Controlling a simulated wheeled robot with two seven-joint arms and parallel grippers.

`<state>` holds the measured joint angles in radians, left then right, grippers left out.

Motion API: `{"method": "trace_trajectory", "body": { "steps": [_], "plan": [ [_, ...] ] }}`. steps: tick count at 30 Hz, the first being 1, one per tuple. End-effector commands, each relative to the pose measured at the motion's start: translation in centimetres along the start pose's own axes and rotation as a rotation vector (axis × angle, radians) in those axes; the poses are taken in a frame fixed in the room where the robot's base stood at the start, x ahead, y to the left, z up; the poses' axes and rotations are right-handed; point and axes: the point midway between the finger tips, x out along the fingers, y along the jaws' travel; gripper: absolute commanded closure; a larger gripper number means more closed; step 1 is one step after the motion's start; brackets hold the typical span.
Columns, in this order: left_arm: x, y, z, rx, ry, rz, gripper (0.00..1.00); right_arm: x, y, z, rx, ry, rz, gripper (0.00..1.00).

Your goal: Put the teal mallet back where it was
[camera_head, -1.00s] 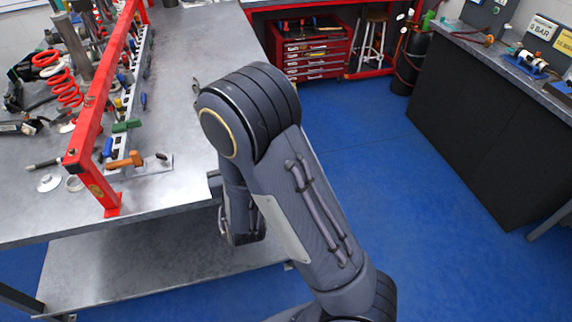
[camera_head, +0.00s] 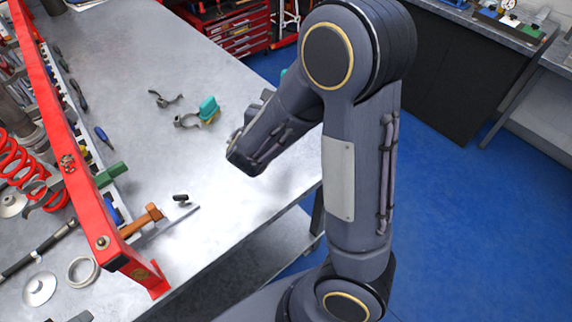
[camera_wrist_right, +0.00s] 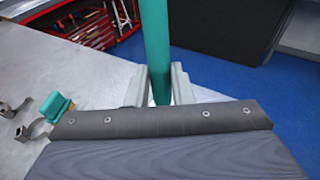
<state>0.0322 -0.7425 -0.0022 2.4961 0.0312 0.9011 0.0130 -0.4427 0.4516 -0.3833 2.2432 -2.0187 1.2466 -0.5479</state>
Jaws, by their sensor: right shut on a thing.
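The teal mallet shows in the right wrist view as a smooth teal shaft (camera_wrist_right: 157,45) standing upright in the picture; its head is not in that view. My right gripper (camera_wrist_right: 159,88) is shut on this shaft. In the head view my right forearm hides the gripper and most of the mallet; a small teal patch (camera_head: 283,73) behind the arm may be part of it. The red-framed tool rack (camera_head: 75,165) stands on the grey bench (camera_head: 130,55) at left, holding several tools, among them an orange-handled one (camera_head: 143,220). My left gripper is out of view.
A teal-handled ring clamp (camera_head: 208,108) lies on the bench, left of the gripper in the wrist view. Red coil springs (camera_head: 18,165) and metal rings (camera_head: 83,271) lie beyond the rack. A red tool chest (camera_head: 235,25) stands behind.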

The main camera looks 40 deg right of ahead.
Motion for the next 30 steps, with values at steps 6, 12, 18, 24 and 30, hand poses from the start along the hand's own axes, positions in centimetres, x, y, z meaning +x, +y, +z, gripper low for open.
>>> {"method": "trace_trajectory", "body": {
  "steps": [6,12,18,24,30],
  "plan": [
    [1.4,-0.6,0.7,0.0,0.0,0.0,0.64,2.0,-10.8,-0.5,0.201,0.242,-0.506,1.0],
    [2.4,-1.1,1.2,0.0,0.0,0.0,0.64,0.1,-18.6,-2.6,0.509,0.478,-0.918,1.0],
    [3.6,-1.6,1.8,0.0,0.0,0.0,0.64,-4.4,-23.6,-5.6,0.978,0.672,-1.239,1.0],
    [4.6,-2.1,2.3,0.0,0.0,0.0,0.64,-9.1,-23.9,-7.1,1.393,0.746,-1.371,1.0],
    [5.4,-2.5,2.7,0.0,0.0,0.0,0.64,-12.5,-22.2,-6.7,1.665,0.747,-1.4,1.0]
  ]
}}
